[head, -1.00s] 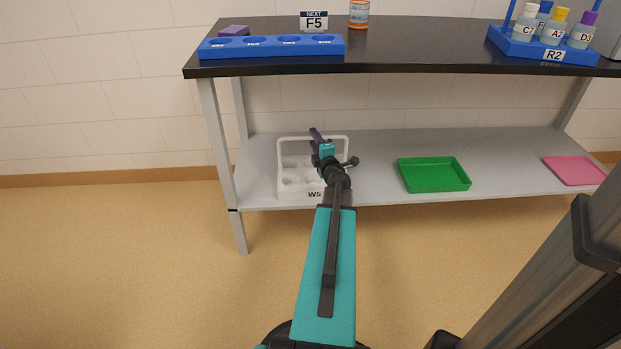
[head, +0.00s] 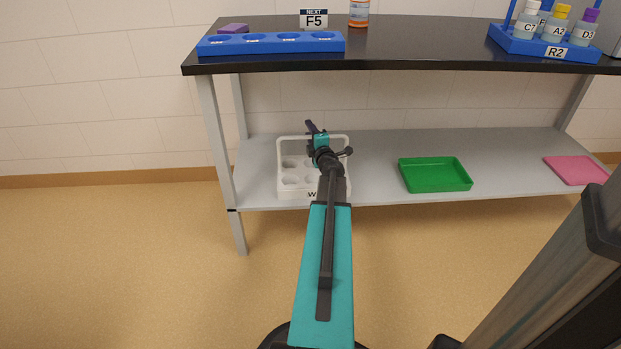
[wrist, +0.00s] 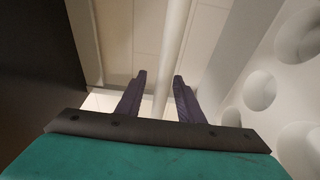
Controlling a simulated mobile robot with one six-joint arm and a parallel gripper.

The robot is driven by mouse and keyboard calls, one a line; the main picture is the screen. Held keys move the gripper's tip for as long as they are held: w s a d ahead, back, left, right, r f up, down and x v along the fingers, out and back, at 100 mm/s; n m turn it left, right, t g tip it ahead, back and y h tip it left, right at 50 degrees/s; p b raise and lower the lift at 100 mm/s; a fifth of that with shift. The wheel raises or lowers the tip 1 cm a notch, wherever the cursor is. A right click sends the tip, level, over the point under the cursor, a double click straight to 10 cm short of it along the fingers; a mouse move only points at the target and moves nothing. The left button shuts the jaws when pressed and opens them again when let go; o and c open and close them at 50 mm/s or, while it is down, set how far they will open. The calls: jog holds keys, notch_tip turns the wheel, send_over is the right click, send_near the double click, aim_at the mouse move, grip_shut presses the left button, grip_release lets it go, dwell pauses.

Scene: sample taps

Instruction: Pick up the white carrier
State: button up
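The white carrier (head: 283,186) stands upright on the lower shelf at the left, with round holes and a raised handle (head: 290,138). My arm hides part of its right side and its label. My gripper (head: 311,127) is at the handle's top bar. In the wrist view my gripper (wrist: 160,82) is open, one finger on each side of the pale handle bar (wrist: 172,55). I cannot tell whether either finger touches it. The carrier's holed body (wrist: 285,85) fills the right side of that view.
The dark tabletop (head: 420,50) overhangs the shelf (head: 375,145). A blue rack (head: 270,46) and a blue bottle holder (head: 540,48) stand on top. Shelf between carrier and green tray is bare.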

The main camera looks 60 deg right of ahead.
jog(key=shift+c, duration=0.3)
grip_shut()
dwell(1.2)
